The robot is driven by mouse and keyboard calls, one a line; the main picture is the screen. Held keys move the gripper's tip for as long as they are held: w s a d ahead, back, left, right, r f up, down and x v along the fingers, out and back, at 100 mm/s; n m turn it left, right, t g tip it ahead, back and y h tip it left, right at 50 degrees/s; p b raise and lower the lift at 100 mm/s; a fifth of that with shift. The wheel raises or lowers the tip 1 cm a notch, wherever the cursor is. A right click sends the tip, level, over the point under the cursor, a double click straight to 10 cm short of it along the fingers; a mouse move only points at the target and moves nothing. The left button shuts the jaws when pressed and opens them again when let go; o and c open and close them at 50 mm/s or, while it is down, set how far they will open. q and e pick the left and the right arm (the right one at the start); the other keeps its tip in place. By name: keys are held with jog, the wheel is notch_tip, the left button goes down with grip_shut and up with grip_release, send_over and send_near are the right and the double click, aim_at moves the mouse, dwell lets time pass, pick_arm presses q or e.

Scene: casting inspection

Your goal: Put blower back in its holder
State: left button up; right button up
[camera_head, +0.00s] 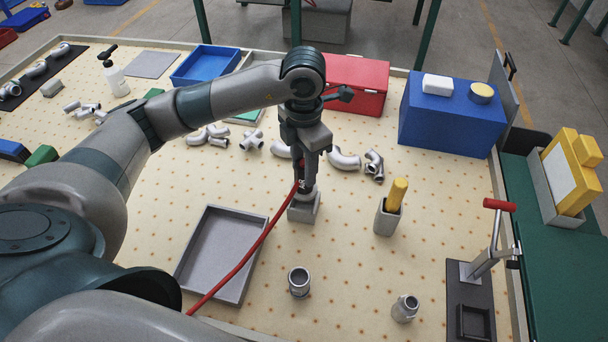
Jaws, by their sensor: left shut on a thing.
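My left gripper (304,172) points down near the middle of the table and is shut on the blower. The blower is mostly hidden by the gripper; its red hose (247,257) runs down to the lower left. The grey holder (303,212) stands upright on the table directly below the gripper. The blower's lower end is at the holder's mouth; I cannot tell how deep it sits. My right gripper is not in view.
A grey tray (212,293) lies left of the holder. A grey cup with a yellow handle (397,193) stands to the right. Metal fittings (299,281) stand in front, and several pipe castings (345,161) lie behind. A clamp (482,262) is at the right edge.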

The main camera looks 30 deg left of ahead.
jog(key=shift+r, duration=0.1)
